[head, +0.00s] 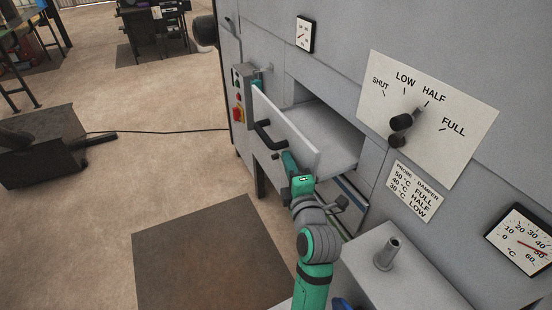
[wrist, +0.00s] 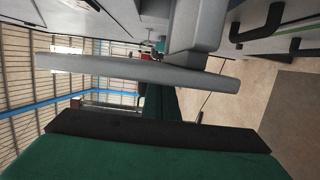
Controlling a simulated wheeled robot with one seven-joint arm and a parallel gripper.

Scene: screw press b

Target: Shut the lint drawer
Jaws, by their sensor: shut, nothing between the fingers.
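The lint drawer (head: 288,128) is a grey box with a tall front panel, standing pulled out from its opening in the grey machine in the head view. A black bar handle (head: 264,136) is on the outer face of its front. My green and dark gripper (head: 288,158) is shut and empty, close in front of the lower right part of the drawer front, right of the handle. Whether it touches the front cannot be told. In the wrist view my gripper's dark and green body fills the bottom, with a grey panel edge close beyond it.
Right of the drawer are a damper dial plate (head: 427,100) with a black knob, a printed card (head: 411,190) and a gauge (head: 522,241). A control box (head: 240,95) with coloured buttons is left of it. A grey ledge with a peg (head: 387,253) stands near my arm.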

